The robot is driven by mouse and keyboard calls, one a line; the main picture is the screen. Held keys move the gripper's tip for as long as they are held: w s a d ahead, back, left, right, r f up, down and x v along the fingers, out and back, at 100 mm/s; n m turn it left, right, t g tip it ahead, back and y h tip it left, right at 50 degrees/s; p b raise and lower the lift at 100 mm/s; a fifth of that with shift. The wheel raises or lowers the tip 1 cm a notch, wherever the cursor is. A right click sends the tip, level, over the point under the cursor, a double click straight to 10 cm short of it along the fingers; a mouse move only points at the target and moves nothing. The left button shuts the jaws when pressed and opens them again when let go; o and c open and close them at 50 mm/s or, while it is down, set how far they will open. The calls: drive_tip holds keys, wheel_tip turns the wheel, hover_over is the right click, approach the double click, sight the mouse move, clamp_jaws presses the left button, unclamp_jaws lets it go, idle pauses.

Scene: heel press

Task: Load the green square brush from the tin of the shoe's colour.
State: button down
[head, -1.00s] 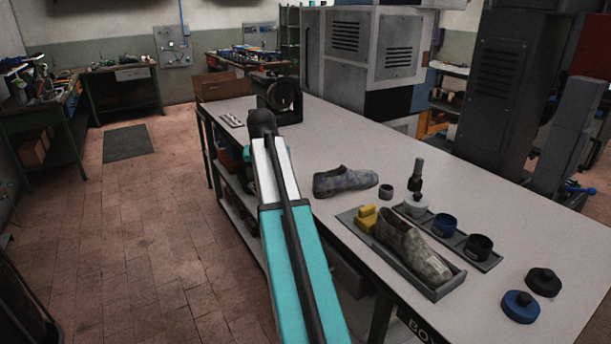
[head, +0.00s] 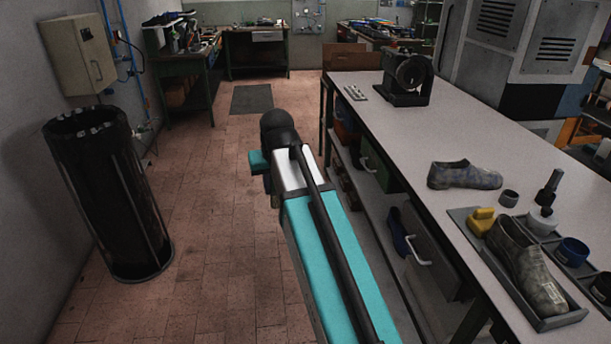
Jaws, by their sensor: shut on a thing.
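My arm reaches forward over the floor, left of the bench (head: 420,180). My gripper is hidden beyond the arm's dark wrist, and I cannot make out a green square brush. A mottled grey-brown shoe (head: 528,272) lies in a grey tray (head: 551,322) on the bench. A bluish-grey shoe (head: 464,176) stands behind it. Right of the tray are a pale tin (head: 541,224) with a dark upright handle (head: 548,188) over it, a blue tin (head: 573,250) and a dark tin (head: 603,286), cut off by the right edge.
A yellow block (head: 482,221) sits at the tray's back end. A small grey cup (head: 509,198) stands near the bluish shoe. A dark machine (head: 406,76) stands at the bench's far end. A tall black bin (head: 107,190) stands at left. The floor between is clear.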

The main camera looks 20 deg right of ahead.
drive_tip(key=shift+n, duration=0.7)
drive_tip(key=a, duration=0.3)
drive_tip(key=s+a, duration=0.1)
drive_tip(key=a, duration=0.1)
drive_tip(key=shift+a+f, duration=0.15)
drive_tip(key=shift+a, duration=0.05)
drive_tip(key=shift+d, duration=0.2)
